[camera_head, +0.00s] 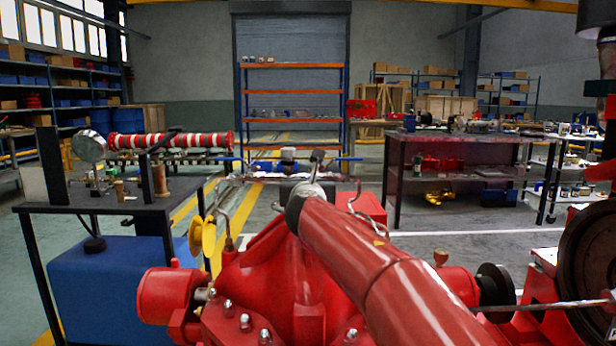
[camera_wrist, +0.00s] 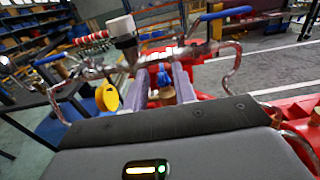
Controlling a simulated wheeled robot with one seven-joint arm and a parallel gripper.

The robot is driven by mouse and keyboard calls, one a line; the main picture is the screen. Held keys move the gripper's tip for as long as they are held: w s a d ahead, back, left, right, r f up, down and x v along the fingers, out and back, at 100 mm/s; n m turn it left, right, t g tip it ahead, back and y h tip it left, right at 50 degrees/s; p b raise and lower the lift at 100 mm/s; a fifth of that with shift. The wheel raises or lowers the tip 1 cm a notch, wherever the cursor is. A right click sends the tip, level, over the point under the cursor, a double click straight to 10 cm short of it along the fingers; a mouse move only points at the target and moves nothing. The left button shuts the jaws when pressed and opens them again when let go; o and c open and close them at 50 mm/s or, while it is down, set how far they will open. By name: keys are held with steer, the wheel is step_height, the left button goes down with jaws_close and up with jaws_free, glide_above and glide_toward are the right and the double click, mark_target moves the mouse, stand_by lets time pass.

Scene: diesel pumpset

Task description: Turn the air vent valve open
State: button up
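In the wrist view, my gripper (camera_wrist: 160,82) is open, its two grey fingers pointing forward toward the pipework. A small blue part (camera_wrist: 165,88) shows in the gap between the fingers. I cannot tell whether they touch it or whether it is the air vent valve. A metal pipe (camera_wrist: 190,52) crosses beyond the fingers, with a blue lever (camera_wrist: 225,13) at its right and another blue lever (camera_wrist: 50,59) at its left. In the head view, my gripper (camera_head: 317,168) is at the pipework above the red pump (camera_head: 280,265), partly hidden by my arm.
A yellow round part (camera_head: 202,236) is at the pump's left. A dark table (camera_head: 120,196) with a gauge (camera_head: 90,147) stands at left, over a blue tank (camera_head: 110,285). A dark workbench (camera_head: 450,138) stands at right. Curved metal tubes (camera_wrist: 232,68) are close beside the gripper.

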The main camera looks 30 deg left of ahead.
steer(key=shift+w+a, duration=0.15)
steer(key=shift+w, duration=0.15)
jaws_close()
